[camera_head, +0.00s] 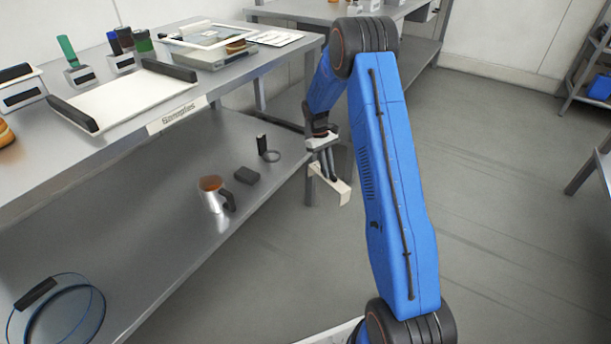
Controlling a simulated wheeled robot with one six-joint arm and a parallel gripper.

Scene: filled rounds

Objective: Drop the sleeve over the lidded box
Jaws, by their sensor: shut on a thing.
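My gripper (330,174) hangs in front of the right end of the workbench, out over the floor. It is shut on a cream, thin-walled piece (343,192), which looks like the sleeve. Only part of the piece shows below the fingers, and its opening cannot be made out. I cannot tell for sure which thing is the lidded box. A pale, shallow case with a clear top (196,50) sits at the far right of the bench top, well apart from my gripper.
A white tray with black handles (140,98) lies on the bench top (60,155), near small holders with coloured items (78,72).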

